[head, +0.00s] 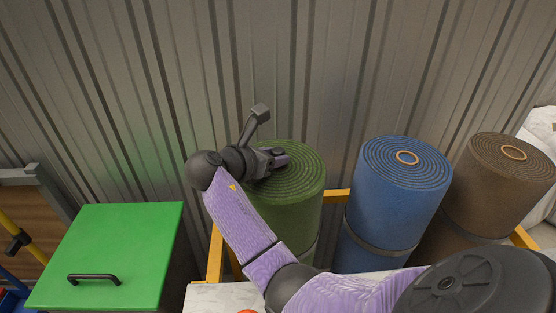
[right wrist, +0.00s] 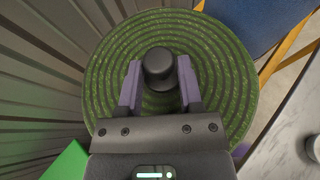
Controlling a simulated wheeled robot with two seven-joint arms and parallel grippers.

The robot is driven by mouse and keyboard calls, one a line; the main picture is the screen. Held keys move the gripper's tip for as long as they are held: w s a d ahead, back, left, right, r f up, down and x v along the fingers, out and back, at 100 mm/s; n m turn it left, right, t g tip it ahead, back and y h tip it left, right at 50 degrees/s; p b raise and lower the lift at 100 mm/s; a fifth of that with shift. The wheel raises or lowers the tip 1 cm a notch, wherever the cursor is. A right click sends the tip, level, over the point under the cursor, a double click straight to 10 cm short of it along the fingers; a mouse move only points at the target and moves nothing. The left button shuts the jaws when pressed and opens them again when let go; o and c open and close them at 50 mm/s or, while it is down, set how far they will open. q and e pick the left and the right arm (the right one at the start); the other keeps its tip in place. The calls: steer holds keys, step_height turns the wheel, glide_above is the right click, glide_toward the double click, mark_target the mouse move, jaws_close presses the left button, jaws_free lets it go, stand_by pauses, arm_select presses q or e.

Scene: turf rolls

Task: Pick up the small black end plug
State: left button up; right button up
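The small black end plug (right wrist: 158,66) stands at the centre of the top of the green turf roll (right wrist: 107,60) in the right wrist view. My right gripper (right wrist: 160,80) is open, with one purple finger on each side of the plug and a gap to each. I cannot tell its exact height over the roll. In the head view my right gripper (head: 272,160) is over the top of the green roll (head: 300,195), and the plug is hidden there. My left gripper is not in view.
A blue roll (head: 390,200) and a brown roll (head: 490,190) stand to the right in a yellow frame (head: 215,256). A green lidded box (head: 120,240) is at the left. A ribbed metal wall (head: 320,70) rises close behind the rolls.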

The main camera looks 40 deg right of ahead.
jaws_close()
